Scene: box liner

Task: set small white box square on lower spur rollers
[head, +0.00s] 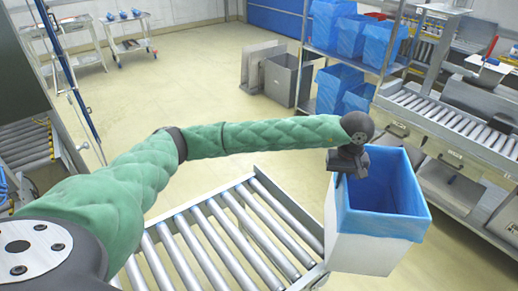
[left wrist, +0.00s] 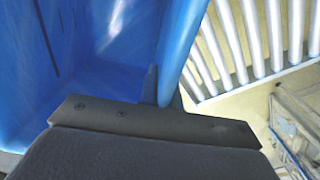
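The small white box (head: 362,252) stands upright at the right side of the lower spur rollers (head: 222,238), with a blue liner (head: 385,190) folded over its rim. Its lower edge is near the spur's right rail; I cannot tell if it rests on it. My left gripper (head: 338,178) is at the box's far left rim. In the left wrist view, the fingers (left wrist: 164,88) stand on both sides of the blue-covered wall and appear closed on it. The rollers (left wrist: 262,40) show beside the wall there. My right gripper is not seen.
A higher roller conveyor (head: 440,118) runs along the right, with a dark item (head: 500,123) on it. A rack (head: 350,50) with blue-lined boxes and grey open bins (head: 288,78) stand behind. Carts (head: 128,38) are at the back left. The spur's visible rollers are bare.

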